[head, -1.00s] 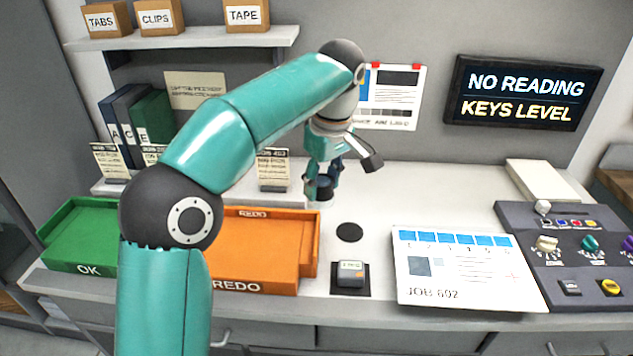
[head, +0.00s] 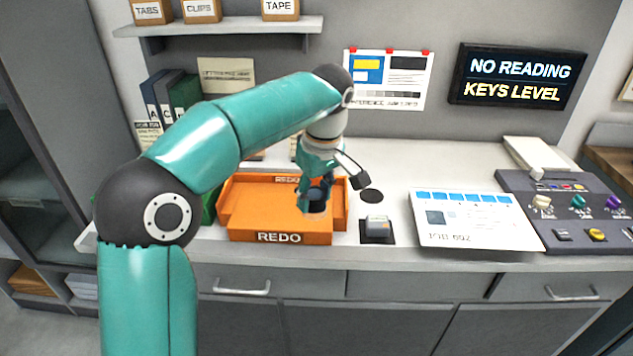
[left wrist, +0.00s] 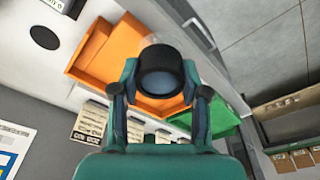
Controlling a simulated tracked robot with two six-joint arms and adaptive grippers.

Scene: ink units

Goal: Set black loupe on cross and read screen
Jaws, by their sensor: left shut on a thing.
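In the left wrist view, the two fingers clasp the sides of the loupe (left wrist: 161,62), a short black cylinder with a bluish lens. The white job sheet (head: 470,232) lies on the bench to the right, apart from the loupe. I cannot make out its cross clearly. The wall screen (head: 515,92) reads "NO READING" and "KEYS LEVEL". My right gripper is not in view.
A control panel (head: 520,186) with knobs and keys is right of the sheet.

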